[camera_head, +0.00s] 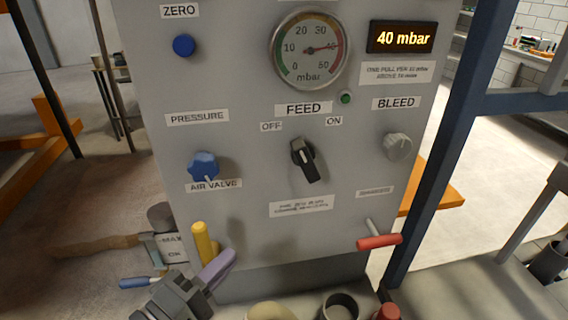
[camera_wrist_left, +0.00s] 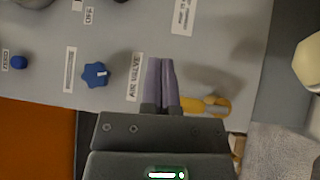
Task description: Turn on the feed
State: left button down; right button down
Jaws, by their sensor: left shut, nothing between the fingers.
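The FEED switch (camera_head: 304,160) is a black rotary knob in the middle of the grey panel (camera_head: 250,190). OFF is printed at its upper left and ON at its upper right. Its long grip slants from upper left to lower right; I cannot tell which label it points to. My left gripper (camera_head: 227,257) has purple fingers, shut and empty, below and left of the knob, beside the yellow air valve handle (camera_head: 201,243). In the left wrist view, the shut fingers (camera_wrist_left: 161,65) are in front of the panel by the AIR VALVE label, with the yellow handle (camera_wrist_left: 207,105) to their right. The right gripper is not in view.
A blue pressure knob (camera_head: 203,166), a grey bleed knob (camera_head: 397,147) and a red-handled lever (camera_head: 380,242) stick out from the panel. The gauge (camera_head: 310,48) and display (camera_head: 402,37) read about 40 mbar.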

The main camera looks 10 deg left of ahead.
pick_arm(q)
jog(key=r+n+t, duration=0.1)
jog(key=r+n, duration=0.1)
jog(key=a+r+n+t, duration=0.1)
jog(key=r+n, duration=0.1)
jog(key=shift+a+r+t, duration=0.1)
jog(key=shift+a+t, duration=0.1)
jog(key=shift+t, duration=0.2)
jog(key=p, duration=0.3)
send_near(280, 169)
jog(key=w+r, duration=0.2)
jog(key=r, duration=0.1)
jog(key=w+d+r, duration=0.1)
jog(key=r, duration=0.1)
jog(key=d, duration=0.1)
jog(key=w+d+r, duration=0.1)
jog(key=d, duration=0.1)
jog(key=shift+w+p, duration=0.1)
jog(key=shift+p, duration=0.3)
jog(key=shift+w+d+r, duration=0.1)
jog(key=shift+d, duration=0.2)
